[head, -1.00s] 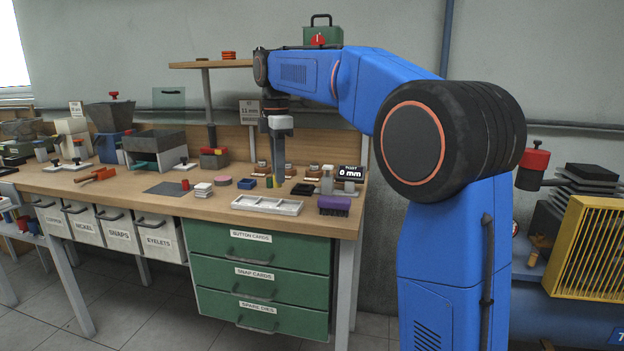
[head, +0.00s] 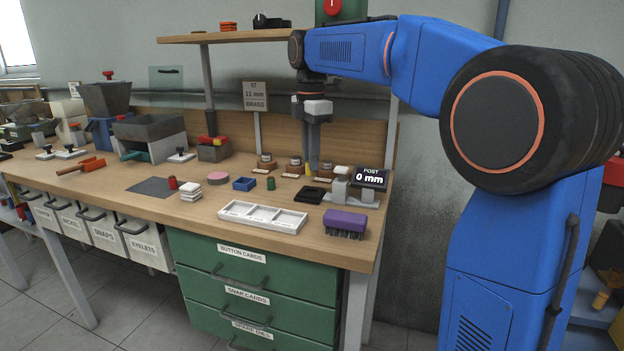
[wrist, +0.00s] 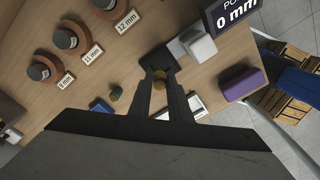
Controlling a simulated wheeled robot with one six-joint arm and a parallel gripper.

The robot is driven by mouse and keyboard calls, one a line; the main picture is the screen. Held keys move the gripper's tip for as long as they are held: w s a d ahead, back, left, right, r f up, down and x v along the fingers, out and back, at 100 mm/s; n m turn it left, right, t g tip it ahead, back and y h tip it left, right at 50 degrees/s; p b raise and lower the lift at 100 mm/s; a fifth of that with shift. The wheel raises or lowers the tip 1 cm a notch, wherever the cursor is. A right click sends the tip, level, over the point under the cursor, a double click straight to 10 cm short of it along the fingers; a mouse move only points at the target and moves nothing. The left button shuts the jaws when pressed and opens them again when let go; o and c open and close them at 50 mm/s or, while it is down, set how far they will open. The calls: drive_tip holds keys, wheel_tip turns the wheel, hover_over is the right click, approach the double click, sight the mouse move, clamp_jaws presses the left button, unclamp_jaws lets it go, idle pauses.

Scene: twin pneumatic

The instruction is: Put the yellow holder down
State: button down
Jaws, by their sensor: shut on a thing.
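The yellow holder (wrist: 159,80) is between the fingertips of my gripper (wrist: 160,76) in the wrist view, and the gripper is shut on it. In the head view my gripper (head: 313,160) points down over the back right of the workbench (head: 120,195). A little yellow of the holder shows between its fingers there. The tips appear near the small black pad with a hole (head: 309,195). The gap between the holder and the bench top cannot be judged. Most of the holder is hidden by the fingers.
Dark round pieces with size labels, including 11 mm (wrist: 63,39), stand beside the gripper. A post gauge reading 0 mm (head: 370,178), a purple brush (head: 345,223), a white tray (head: 262,216), a blue box (head: 244,184) and a green cylinder (head: 271,184) are nearby.

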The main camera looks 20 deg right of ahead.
sight(311, 174)
drive_tip(key=shift+f, duration=2.7)
drive_tip(key=shift+f, duration=0.15)
drive_tip(key=c, duration=1.6)
unclamp_jaws()
drive_tip(key=shift+c, duration=0.2)
wheel_tip(311, 174, up, 12)
drive_tip(key=shift+r, duration=0.15)
